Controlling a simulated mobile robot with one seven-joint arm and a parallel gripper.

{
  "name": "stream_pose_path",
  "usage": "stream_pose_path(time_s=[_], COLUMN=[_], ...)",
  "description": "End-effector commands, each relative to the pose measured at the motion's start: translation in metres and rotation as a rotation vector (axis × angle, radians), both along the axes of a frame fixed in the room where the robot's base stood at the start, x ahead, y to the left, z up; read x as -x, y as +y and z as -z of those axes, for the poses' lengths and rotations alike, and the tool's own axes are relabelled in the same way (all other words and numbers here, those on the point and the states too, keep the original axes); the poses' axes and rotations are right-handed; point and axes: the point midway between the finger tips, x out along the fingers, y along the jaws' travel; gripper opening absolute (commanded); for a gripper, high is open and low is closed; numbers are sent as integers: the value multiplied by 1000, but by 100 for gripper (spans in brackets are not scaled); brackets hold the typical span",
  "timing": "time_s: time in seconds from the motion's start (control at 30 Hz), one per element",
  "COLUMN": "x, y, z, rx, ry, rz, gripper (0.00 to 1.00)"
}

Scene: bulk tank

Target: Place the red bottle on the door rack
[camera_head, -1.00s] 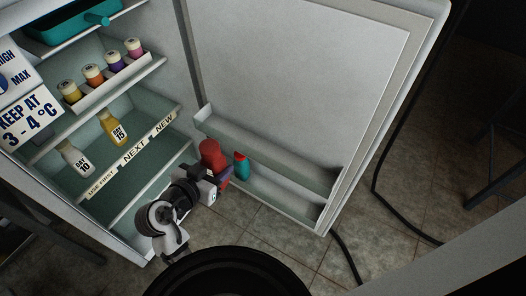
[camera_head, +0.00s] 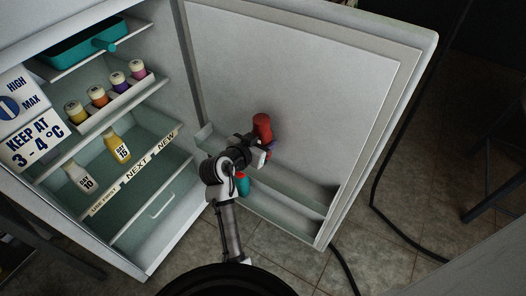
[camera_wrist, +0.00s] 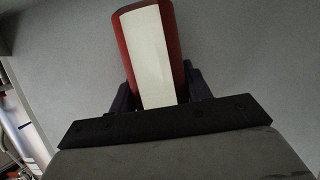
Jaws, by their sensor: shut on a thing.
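The red bottle (camera_head: 262,127) is held in my gripper (camera_head: 268,147), in front of the fridge door's inner face and above the door rack. In the wrist view the bottle (camera_wrist: 153,50) shows a white label and stands between the two dark fingers of my gripper (camera_wrist: 160,95). The door rack (camera_head: 290,190) is a pale shelf with a front rail low on the open door. The part of the rack behind my arm is hidden.
A teal bottle with a red cap (camera_head: 242,184) is at the rack's left part, partly hidden by my arm. The rack's right part looks empty. Fridge shelves at left hold several small jars, two labelled bottles (camera_head: 117,146) and a teal tray (camera_head: 80,42).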

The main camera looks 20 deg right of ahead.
Motion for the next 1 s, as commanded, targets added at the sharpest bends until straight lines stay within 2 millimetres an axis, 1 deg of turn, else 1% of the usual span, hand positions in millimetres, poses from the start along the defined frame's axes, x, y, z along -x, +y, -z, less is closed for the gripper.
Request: stream_pose_path(time_s=[0.03,0.1,0.33,0.53,0.63,0.97,1.0], x=[-3,-2,-2,-2,-4,-4,-4], y=[-5,-3,-2,-2,-6,-5,-5], z=[2,16,36,65,68,73,74], rx=[0,-1,0,-1,0,0,0], ry=[1,4,1,3,0,-2,0], rz=[2,0,0,-1,1,-1,0], gripper=[19,19,19,19,19,19,50])
